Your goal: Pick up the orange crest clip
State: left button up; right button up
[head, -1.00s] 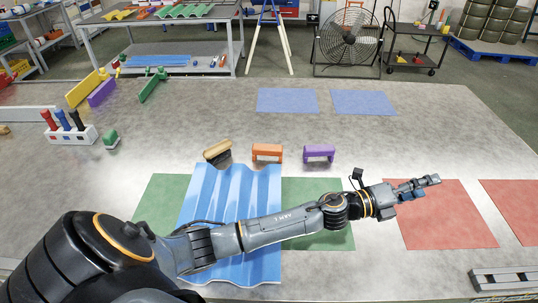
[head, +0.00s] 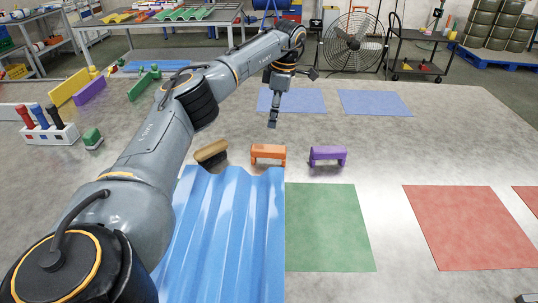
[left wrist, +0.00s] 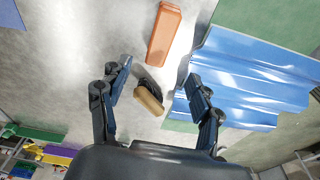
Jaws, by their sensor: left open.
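The orange crest clip (head: 268,153) stands on the grey table just behind the far edge of the blue corrugated sheet (head: 228,240). It also shows at the top of the left wrist view (left wrist: 164,35), beyond the fingertips and apart from them. My left gripper (head: 272,118) hangs above the table, behind the orange clip in the head view, pointing down. In the left wrist view its two fingers (left wrist: 157,76) are spread wide and hold nothing. My right gripper is not in view.
A wooden-handled brush (head: 212,152) stands left of the orange clip, and a purple clip (head: 328,155) right of it. Green (head: 325,230), red (head: 470,225) and blue (head: 375,103) mats lie flat. A white holder (head: 50,135) with several coloured handles stands at left.

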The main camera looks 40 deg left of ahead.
pick_arm(q)
send_over(269, 147)
notch_tip(269, 147, down, 7)
jog(key=shift+w+d+f, duration=0.1)
jog(key=shift+d+f, duration=0.05)
jog(key=shift+f, duration=0.05)
jog(key=shift+s+f+p, duration=0.2)
jog(key=shift+f+p, duration=0.1)
jog(key=shift+f, duration=2.7)
jog(key=shift+f, duration=0.25)
jog(key=c, duration=1.3)
